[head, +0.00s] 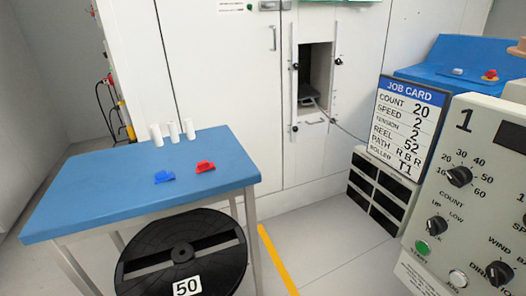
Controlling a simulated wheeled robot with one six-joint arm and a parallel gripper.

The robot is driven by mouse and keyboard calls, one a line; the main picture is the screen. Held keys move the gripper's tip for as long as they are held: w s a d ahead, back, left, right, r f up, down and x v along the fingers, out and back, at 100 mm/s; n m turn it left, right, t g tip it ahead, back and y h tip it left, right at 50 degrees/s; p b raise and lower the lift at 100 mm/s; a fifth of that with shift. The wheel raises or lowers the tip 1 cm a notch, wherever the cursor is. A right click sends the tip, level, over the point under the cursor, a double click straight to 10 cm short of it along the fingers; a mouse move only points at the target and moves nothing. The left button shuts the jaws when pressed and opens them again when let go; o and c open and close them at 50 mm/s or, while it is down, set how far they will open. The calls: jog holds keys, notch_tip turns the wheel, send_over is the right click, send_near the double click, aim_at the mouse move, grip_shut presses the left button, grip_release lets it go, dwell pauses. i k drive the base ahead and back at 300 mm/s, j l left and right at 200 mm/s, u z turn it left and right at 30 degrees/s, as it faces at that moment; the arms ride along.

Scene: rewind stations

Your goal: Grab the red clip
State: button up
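The red clip (205,167) lies on the blue top of a table (100,205), toward its right side. A blue clip (164,177) lies just left of it, a small gap apart. My gripper is not visible in the head view, so its state and its place relative to the clip do not show.
Three white cylinders (173,131) stand at the table's back edge. A black reel marked 50 (183,255) is below the table's front. A control panel (470,190) and a job card (402,125) stand at right. Grey floor (325,255) is open between.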

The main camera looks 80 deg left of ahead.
aim_at(204, 165)
jog(key=u, duration=2.5)
